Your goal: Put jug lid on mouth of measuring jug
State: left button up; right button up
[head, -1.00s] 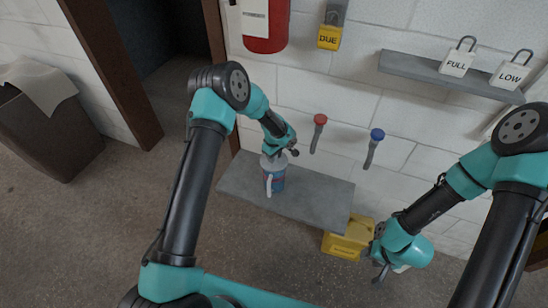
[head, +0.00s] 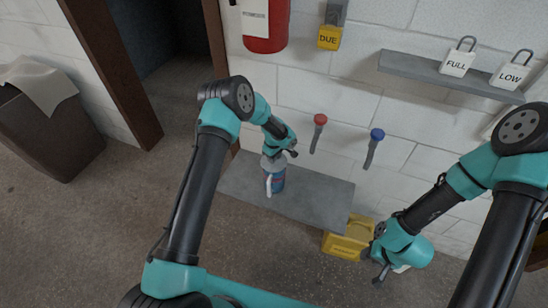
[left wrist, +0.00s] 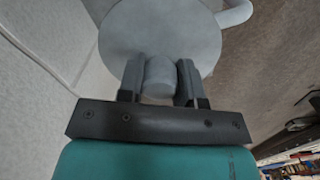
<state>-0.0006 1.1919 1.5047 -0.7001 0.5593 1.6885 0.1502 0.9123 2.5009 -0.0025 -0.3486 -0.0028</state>
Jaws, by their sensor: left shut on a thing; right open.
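The measuring jug (head: 275,180) stands upright on the grey bench. It has a white handle and blue and red markings. My left gripper (head: 286,152) is directly above its mouth. In the left wrist view, the left gripper (left wrist: 160,80) is shut on the knob of the round grey jug lid (left wrist: 150,30). The jug's handle (left wrist: 236,12) shows past the lid's edge there. The lid hides the mouth, and I cannot tell whether it touches the rim. My right gripper (head: 381,270) is open and empty, low at the right, away from the jug.
The grey bench (head: 310,207) is clear to the right of the jug. A yellow container (head: 348,240) is beside its right end. A red-topped tool (head: 319,130) and a blue-topped tool (head: 374,147) hang on the wall behind. A shelf (head: 420,72) holds FULL and LOW tags.

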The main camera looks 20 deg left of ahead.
pick_arm(q)
jog(key=shift+f, duration=0.15)
jog(key=o, duration=0.9)
jog(key=shift+o, duration=0.2)
notch_tip(320, 180, up, 12)
jog(key=shift+r, duration=0.2)
dwell(0.4)
